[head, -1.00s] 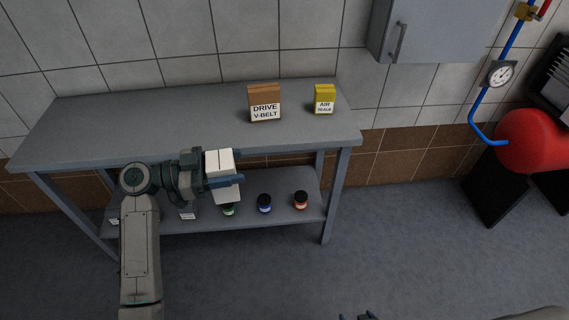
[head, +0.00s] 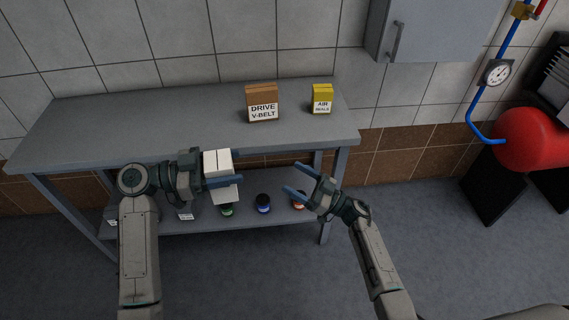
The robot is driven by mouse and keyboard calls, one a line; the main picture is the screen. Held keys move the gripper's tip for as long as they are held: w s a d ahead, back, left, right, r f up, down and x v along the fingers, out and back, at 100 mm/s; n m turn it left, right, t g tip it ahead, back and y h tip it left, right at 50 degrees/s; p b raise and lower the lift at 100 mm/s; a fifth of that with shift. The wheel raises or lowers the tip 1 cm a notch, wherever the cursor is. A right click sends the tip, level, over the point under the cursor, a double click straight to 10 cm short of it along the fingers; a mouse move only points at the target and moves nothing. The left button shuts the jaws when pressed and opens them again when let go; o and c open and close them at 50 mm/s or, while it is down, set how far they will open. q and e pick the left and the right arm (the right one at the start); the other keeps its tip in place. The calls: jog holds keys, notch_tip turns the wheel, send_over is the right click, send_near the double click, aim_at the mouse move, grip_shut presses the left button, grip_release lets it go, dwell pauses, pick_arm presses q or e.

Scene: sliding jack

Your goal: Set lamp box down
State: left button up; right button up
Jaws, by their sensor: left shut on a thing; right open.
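A white box (head: 217,163), which I take to be the lamp box, is held in my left gripper (head: 222,182). The gripper is shut on it. The box is in front of the front edge of the grey workbench (head: 120,115), apart from the bench top as far as I can tell. No label shows on it from here. My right gripper (head: 305,183) is open and empty, to the right of the white box and in front of the bench's right end.
A brown DRIVE V-BELT box (head: 262,103) and a yellow AIR SEALS box (head: 322,99) stand on the bench top's right part. The left and middle of the top are clear. Several lidded jars, one blue-labelled (head: 263,204), stand on the lower shelf (head: 245,220).

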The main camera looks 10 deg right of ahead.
jog(key=s+a+r+n+g+h, duration=0.1)
jog(key=s+a+r+n+g, duration=0.1)
jog(key=r+n+g, duration=0.35)
jog(key=s+a+r+n+g, duration=0.3)
jog(key=r+g, duration=0.4)
jog(key=g, duration=0.1)
jog(key=a, duration=0.3)
jog(key=s+a, duration=0.1)
jog(key=a, duration=0.7)
jog(key=shift+s+a+f, duration=0.1)
jog(key=shift+s+a, duration=0.1)
jog(key=shift+a, duration=0.05)
jog(key=c, duration=0.9)
pick_arm(q)
jog(key=o, duration=1.2)
pick_arm(e)
jog(key=shift+c, duration=1.1)
